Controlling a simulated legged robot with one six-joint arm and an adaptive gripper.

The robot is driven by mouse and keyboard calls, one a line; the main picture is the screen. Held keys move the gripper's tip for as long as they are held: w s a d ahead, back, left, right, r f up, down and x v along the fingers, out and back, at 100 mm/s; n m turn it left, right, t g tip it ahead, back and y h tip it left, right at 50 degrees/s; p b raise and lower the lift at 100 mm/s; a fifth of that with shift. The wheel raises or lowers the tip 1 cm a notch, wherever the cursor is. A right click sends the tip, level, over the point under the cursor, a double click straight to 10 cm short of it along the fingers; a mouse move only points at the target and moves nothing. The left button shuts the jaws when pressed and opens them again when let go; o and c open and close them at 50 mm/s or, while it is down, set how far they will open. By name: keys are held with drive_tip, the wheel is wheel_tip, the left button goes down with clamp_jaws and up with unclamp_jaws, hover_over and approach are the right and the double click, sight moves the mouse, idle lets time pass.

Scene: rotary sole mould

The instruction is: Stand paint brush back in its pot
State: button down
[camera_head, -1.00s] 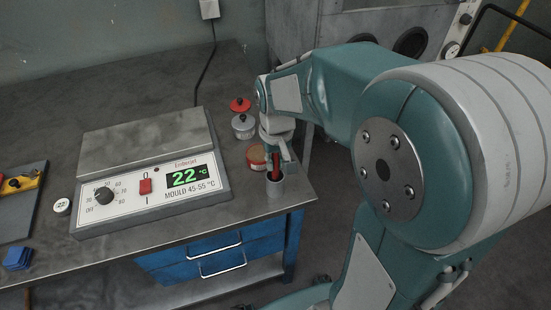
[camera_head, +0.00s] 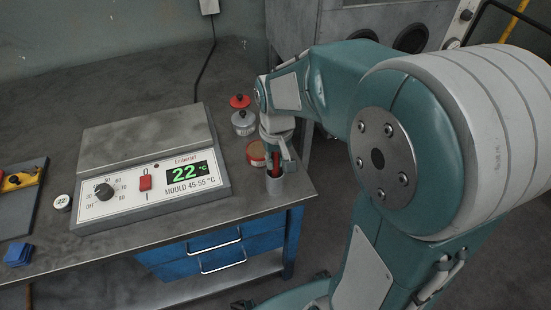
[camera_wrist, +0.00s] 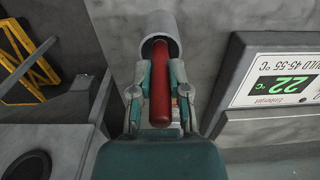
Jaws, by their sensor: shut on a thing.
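The paint brush has a red handle (camera_wrist: 184,112), which shows between my fingers in the wrist view. My gripper (camera_wrist: 160,88) is shut on the brush. The grey cylindrical pot (camera_wrist: 160,28) lies just beyond the fingertips, and the far end of the brush reaches into its mouth. In the head view the pot (camera_head: 275,186) stands near the table's right front corner. My gripper (camera_head: 276,160) is right above it, with a bit of red handle showing at the rim. The brush's lower end is hidden inside the pot.
A red-rimmed tin (camera_head: 256,153) stands close behind the pot. A grey lidded tin (camera_head: 243,123) and a red lid (camera_head: 240,101) are farther back. The mould heater (camera_head: 150,170), reading 22 °C, fills the table's middle. The table's right edge is close to the pot.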

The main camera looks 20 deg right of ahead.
idle(0.4)
drive_tip(key=c, duration=0.5)
unclamp_jaws()
drive_tip(key=o, duration=0.5)
drive_tip(key=shift+r, duration=0.15)
drive_tip(key=shift+r, duration=4.9)
